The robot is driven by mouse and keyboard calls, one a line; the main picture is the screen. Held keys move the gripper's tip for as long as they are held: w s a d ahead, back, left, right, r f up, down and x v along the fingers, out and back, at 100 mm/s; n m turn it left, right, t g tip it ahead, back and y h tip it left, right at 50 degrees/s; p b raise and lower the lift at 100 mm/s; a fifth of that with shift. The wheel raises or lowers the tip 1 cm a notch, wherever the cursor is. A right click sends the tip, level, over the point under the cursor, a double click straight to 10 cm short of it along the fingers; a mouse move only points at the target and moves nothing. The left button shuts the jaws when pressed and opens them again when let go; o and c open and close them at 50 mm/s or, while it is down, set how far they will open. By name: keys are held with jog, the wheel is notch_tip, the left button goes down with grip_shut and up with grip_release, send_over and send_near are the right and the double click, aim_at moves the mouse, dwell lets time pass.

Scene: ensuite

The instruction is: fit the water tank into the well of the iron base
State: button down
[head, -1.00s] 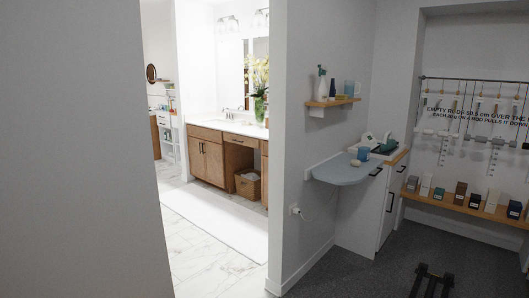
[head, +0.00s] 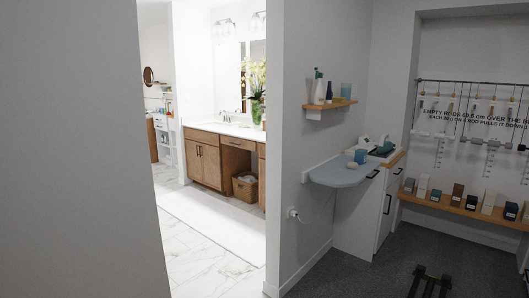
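A small white and dark teal appliance (head: 382,147), likely the iron and its base, sits on the wooden-topped white cabinet in the corner. It is too small to make out a well. A blue cup-like piece (head: 361,156) stands in front of it at the back of the pale blue fold-out board (head: 338,176); I cannot tell if it is the water tank. A small cream object (head: 352,165) lies beside it.
A wall shelf (head: 329,105) with bottles and a blue cup hangs above the board. Hanging rods and a ledge (head: 465,210) of small boxes line the right. A dark forked object (head: 430,284) is low at the front. Grey floor (head: 375,275) is open.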

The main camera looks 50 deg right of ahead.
jog(key=c, duration=2.1)
grip_release()
jog(key=shift+c, duration=0.2)
jog(key=o, duration=1.9)
